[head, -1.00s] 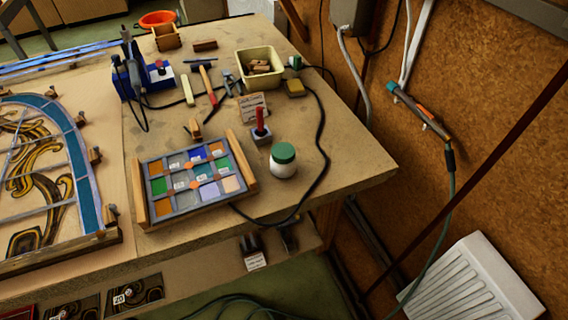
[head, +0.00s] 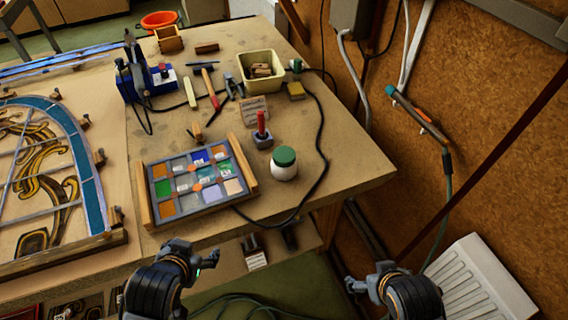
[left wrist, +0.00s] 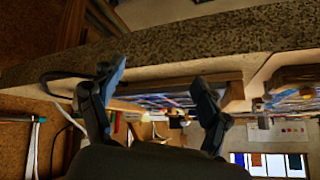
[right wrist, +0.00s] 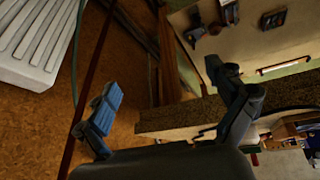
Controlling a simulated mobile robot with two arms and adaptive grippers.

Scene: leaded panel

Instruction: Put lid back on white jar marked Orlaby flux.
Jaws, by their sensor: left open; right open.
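A white jar (head: 284,172) stands upright near the front right of the bench in the head view. No marking on the jar is readable. My left gripper (head: 208,262) is open and empty in front of the bench edge, left of and nearer than the jar. It also shows in the left wrist view (left wrist: 155,88). My right gripper (head: 356,284) is open and empty off the bench's right front corner. It also shows in the right wrist view (right wrist: 162,88).
A tray of coloured glass squares (head: 163,208) lies left of the jar. A small holder with a red-handled tool (head: 262,138) stands just behind the jar. A black cable (head: 322,165) curves along the jar's right. A cream bin (head: 249,74) stands farther back. The front right bench corner is clear.

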